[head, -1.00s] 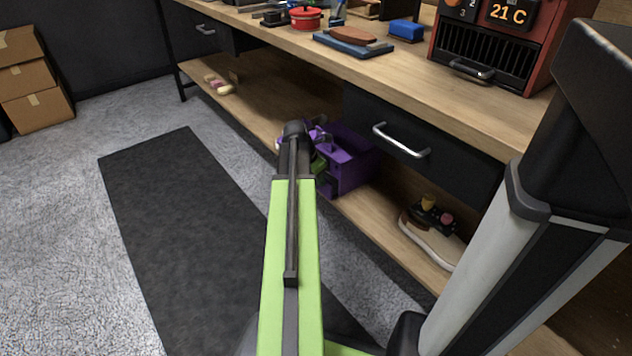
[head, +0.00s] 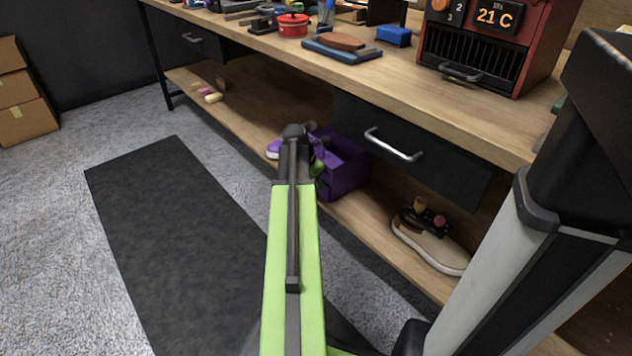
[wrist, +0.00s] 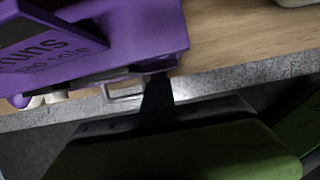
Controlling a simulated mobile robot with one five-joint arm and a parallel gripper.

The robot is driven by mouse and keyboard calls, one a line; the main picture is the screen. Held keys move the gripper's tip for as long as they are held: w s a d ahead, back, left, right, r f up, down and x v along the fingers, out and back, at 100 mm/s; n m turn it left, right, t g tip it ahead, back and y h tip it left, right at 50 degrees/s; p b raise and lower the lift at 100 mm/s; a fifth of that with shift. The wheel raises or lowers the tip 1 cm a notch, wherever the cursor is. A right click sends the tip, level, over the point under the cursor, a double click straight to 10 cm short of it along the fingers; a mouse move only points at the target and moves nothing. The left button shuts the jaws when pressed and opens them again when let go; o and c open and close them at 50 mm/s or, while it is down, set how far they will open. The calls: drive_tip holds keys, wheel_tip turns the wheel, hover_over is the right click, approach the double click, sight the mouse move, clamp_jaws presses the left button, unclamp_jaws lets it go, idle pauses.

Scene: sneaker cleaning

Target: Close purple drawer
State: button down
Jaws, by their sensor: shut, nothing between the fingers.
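A purple box (head: 346,168) with the drawer sits on the low wooden shelf under the bench in the head view. My arm partly covers its left side, so how far the drawer stands out cannot be told there. In the wrist view the purple box (wrist: 125,35) fills the upper left, with dark lettering on it. A small pale metal handle (wrist: 124,91) shows along its lower edge. My gripper (wrist: 157,92) is a dark, shut shape right at that edge, close beside the handle. Whether it touches the purple front cannot be told.
A black bench drawer (head: 415,150) with a metal handle hangs above and right of the box. A sneaker (head: 430,240) stands on the shelf to the right. A dark mat (head: 170,230) lies on the carpet at left.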

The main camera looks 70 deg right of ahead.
drive_tip(key=w+a+r+p, duration=0.4)
drive_tip(key=a+r+p, duration=0.2)
drive_tip(key=r+p, duration=0.3)
drive_tip(key=shift+a+r, duration=0.2)
drive_tip(key=shift+a, duration=0.05)
